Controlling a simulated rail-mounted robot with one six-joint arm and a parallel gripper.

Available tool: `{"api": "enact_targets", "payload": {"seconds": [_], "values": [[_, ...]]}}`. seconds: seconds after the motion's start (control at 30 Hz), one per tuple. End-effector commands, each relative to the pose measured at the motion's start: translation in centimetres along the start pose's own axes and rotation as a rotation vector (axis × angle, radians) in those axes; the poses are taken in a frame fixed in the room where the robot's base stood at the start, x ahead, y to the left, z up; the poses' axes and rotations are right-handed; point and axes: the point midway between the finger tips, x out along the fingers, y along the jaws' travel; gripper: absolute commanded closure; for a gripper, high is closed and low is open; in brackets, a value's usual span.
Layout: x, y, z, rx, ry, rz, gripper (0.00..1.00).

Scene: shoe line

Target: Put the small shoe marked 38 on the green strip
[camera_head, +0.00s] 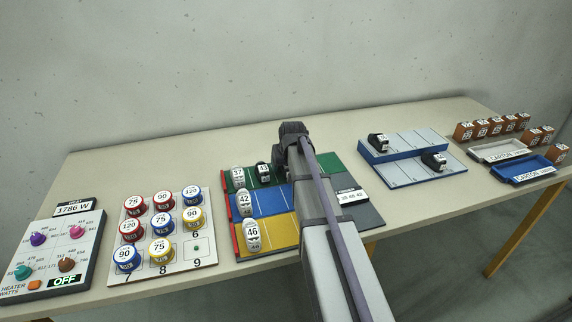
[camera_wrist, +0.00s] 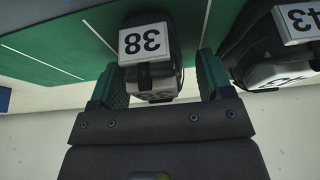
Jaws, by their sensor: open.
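The small shoe marked 38 (camera_wrist: 150,55) is black and grey with a white label. It rests on the green strip (camera_wrist: 50,45), which has thin white lines. My gripper (camera_wrist: 160,80) is open, with one finger on either side of the shoe and not clamped on it. In the head view, my arm and gripper (camera_head: 292,140) hide this shoe. Some of the green strip (camera_head: 328,163) shows there to the right of my arm.
Another black shoe (camera_wrist: 268,55), its label reading like 43, is close beside the right finger. In the head view, a white shoe marked 37 (camera_head: 238,177) is on the green strip's left end. Shoes 42 (camera_head: 245,204) and 46 (camera_head: 252,236) lie on the blue and yellow strips.

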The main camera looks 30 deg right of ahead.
Motion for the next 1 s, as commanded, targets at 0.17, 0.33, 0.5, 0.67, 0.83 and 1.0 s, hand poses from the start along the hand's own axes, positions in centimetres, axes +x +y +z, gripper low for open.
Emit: {"api": "enact_targets", "payload": {"seconds": [0.17,0.33,0.5,0.67,0.83,1.0], "values": [[-0.4,0.0,-0.2,0.000,0.000,0.000,0.27],[-3.2,0.0,-0.4,0.000,0.000,0.000,0.27],[-7.9,0.0,-0.5,0.000,0.000,0.000,0.27],[-11.6,0.0,-0.4,0.000,0.000,0.000,0.27],[-12.6,0.0,-0.2,0.000,0.000,0.000,0.27],[-13.2,-3.0,2.8,-0.024,-0.046,-0.016,0.27]]}}
